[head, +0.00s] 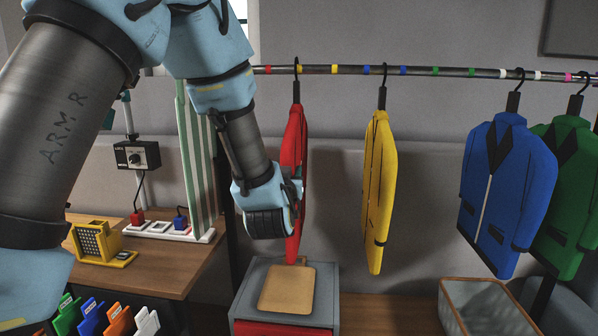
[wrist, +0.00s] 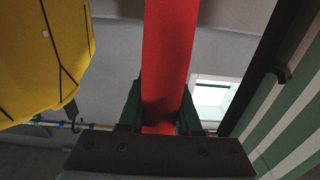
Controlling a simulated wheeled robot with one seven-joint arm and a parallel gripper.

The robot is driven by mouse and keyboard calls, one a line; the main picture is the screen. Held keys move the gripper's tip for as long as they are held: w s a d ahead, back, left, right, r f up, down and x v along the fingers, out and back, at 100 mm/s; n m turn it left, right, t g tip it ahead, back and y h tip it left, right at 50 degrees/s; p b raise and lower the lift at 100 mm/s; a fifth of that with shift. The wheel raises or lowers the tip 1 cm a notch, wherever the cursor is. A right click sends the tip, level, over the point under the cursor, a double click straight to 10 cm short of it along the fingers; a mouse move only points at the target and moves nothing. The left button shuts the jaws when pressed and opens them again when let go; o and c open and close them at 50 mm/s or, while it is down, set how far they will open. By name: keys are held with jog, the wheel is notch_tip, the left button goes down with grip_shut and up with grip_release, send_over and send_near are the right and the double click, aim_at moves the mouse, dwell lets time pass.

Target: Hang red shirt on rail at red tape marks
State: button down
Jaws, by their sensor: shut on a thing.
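The red shirt (head: 292,165) hangs upright and nearly edge-on from a black hanger. Its hook overlaps the rail (head: 420,71) at a yellow tape mark (head: 299,69); I cannot tell whether the rail bears its weight. One red tape mark (head: 268,69) shows left of the hook; the rail farther left is behind my arm. My gripper (head: 288,192) is at the shirt's lower half from the left, its fingertips partly hidden. In the wrist view, my gripper (wrist: 160,108) has the red shirt (wrist: 168,55) between its two dark fingers and is shut on it.
A yellow shirt (head: 379,190) hangs to the right, with a gap. Blue (head: 507,190) and green (head: 570,195) jackets hang farther right. A grey cabinet (head: 247,290) with a tan board (head: 287,288) stands below. A striped panel (head: 195,150) and workbench (head: 165,262) are left.

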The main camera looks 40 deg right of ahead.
jog(key=w+a+p, duration=0.1)
jog(key=w+a, duration=0.7)
jog(key=shift+a+f, duration=0.3)
jog(key=shift+f, duration=0.15)
dwell(0.6)
dwell(0.3)
jog(key=c, duration=0.5)
grip_release()
jog(key=shift+f, duration=0.1)
